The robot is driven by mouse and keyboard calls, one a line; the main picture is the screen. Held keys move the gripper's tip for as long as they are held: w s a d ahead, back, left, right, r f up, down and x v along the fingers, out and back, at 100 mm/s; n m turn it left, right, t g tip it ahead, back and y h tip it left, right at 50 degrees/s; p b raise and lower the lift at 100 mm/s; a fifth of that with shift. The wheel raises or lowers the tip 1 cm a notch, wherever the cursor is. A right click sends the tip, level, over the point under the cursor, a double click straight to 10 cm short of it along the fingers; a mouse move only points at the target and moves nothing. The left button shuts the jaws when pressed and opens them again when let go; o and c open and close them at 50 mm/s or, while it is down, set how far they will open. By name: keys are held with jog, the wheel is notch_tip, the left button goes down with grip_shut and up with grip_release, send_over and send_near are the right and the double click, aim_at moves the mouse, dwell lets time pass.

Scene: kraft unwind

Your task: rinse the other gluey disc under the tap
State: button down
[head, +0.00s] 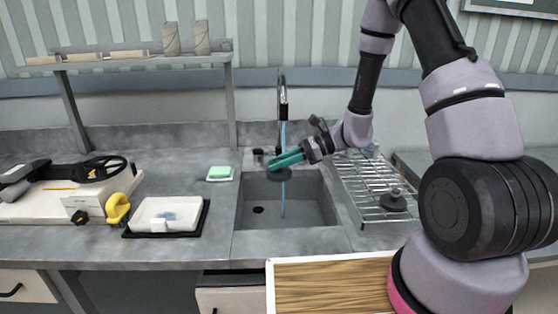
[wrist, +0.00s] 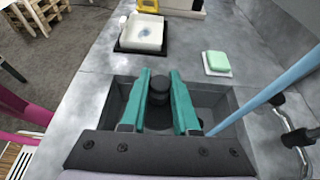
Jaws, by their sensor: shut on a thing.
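My gripper (head: 287,160) is over the sink (head: 325,212), its teal fingers shut on the knob of a dark disc (head: 279,175). The disc hangs level just below the fingers, above the basin floor. In the wrist view the disc's knob (wrist: 159,88) sits between the fingers. The tap (head: 283,95) is running. Its thin blue water stream (head: 283,137) falls past the fingers and crosses the disc in the head view; in the wrist view it runs to the right of the fingers. I cannot tell whether water strikes the disc, nor see glue on it.
Another dark disc with a knob (head: 396,201) rests on the wire rack (head: 372,212) right of the sink. A green sponge (head: 220,172) lies on a white dish left of the sink. A white tray (head: 186,208) on a black base and a yellow-handled machine (head: 118,207) stand farther left.

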dwell(0.3)
jog(key=s+a+r, duration=0.1)
jog(key=s+r, duration=0.3)
jog(key=s, duration=0.1)
dwell(0.4)
dwell(0.4)
